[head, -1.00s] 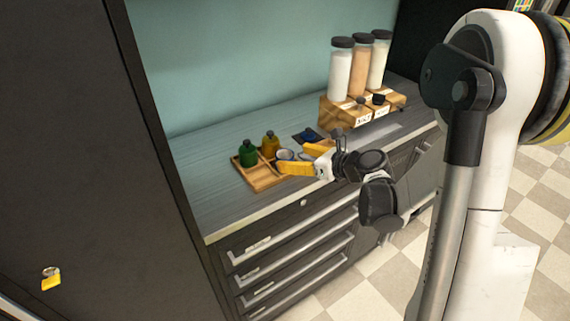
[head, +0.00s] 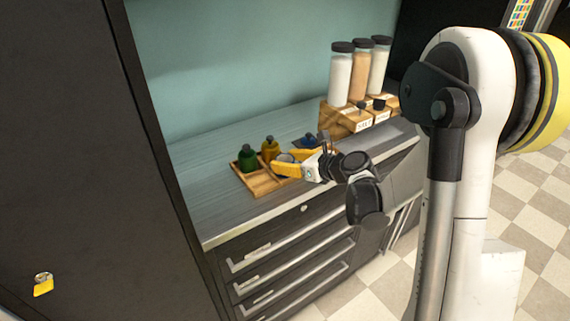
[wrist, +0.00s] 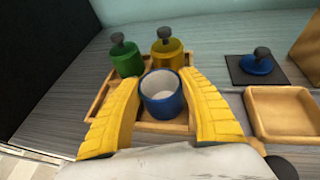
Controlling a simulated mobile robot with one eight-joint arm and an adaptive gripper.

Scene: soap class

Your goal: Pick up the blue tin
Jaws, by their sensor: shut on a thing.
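The blue tin (wrist: 162,97) is an open, round blue container with a pale inside. In the wrist view it stands upright between the yellow fingers of my gripper (wrist: 161,104), which is shut on it. In the head view the tin (head: 285,158) is mostly hidden by my gripper (head: 288,164). The tin is at the front right of the wooden tray (wrist: 97,104); I cannot tell whether it still touches the tray.
A green bottle (wrist: 125,57) and a yellow bottle (wrist: 168,50) stand behind the tin. Tall jars (head: 340,75) stand on wooden blocks at the back right.

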